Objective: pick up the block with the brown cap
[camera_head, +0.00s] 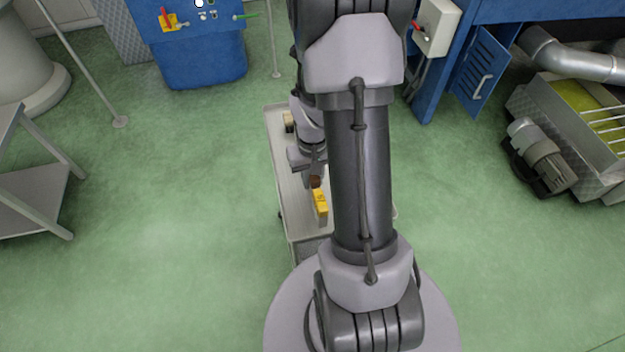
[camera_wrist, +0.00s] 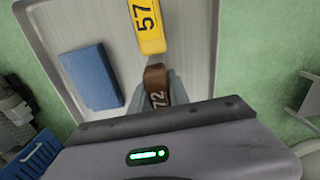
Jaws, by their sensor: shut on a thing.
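The block with the brown cap (camera_wrist: 156,80) is between the grey fingers of my gripper (camera_wrist: 160,92) in the wrist view, with the number 72 partly showing. My gripper is shut on it, and my gripper's body hides its lower part. In the head view a small bit of brown (camera_head: 315,182) shows under my gripper (camera_head: 314,174). I cannot tell whether the block touches the tray or is lifted.
A yellow block (camera_wrist: 147,28) marked 57 lies just beyond the brown cap, also seen in the head view (camera_head: 320,203). A blue block (camera_wrist: 91,77) lies left on the grey tray (camera_wrist: 205,60). A tan block (camera_head: 288,122) sits at the tray's far end. Green floor surrounds it.

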